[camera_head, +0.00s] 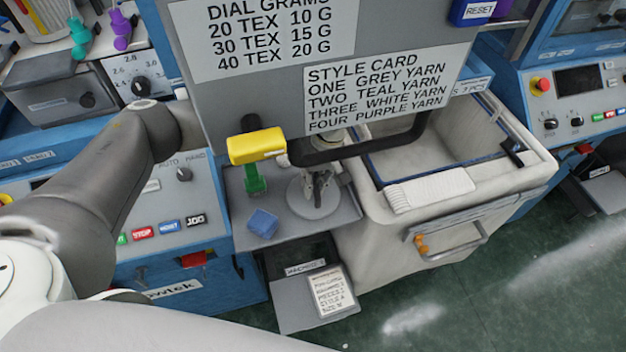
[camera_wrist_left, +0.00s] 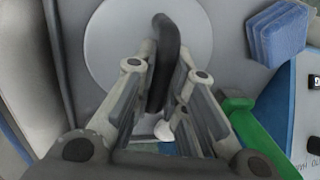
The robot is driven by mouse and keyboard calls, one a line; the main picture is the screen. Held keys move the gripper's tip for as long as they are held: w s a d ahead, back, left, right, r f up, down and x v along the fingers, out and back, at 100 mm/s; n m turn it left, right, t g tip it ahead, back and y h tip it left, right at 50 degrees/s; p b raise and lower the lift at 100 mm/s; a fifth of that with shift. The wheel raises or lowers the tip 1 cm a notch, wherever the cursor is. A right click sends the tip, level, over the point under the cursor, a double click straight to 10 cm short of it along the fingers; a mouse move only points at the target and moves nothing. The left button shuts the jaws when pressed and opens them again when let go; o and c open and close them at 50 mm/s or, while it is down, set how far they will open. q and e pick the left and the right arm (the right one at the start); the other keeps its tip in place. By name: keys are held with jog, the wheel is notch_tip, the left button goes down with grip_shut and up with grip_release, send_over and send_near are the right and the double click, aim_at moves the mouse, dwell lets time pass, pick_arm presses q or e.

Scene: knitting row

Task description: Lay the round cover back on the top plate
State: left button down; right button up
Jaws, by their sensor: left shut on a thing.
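The round cover (camera_head: 301,207) is a pale grey disc with a dark upright grip. My left gripper (camera_head: 319,184) is above its middle, shut on the dark grip (camera_wrist_left: 164,45). In the left wrist view the disc (camera_wrist_left: 110,40) fills the area beyond the fingers. The cover is over the grey top plate (camera_head: 343,211), near its right side. I cannot tell whether it touches the plate or hangs just above it. My right gripper is not in view.
A blue ribbed block (camera_head: 262,223) sits on the plate left of the cover. A green stem (camera_head: 254,181) under a yellow piece (camera_head: 256,146) stands behind it. A large off-white bin (camera_head: 375,210) is at the right. A grey sign panel (camera_head: 265,80) hangs above.

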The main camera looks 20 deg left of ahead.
pick_arm(q)
jog(key=shift+f, duration=0.1)
jog(key=c, duration=1.5)
grip_release()
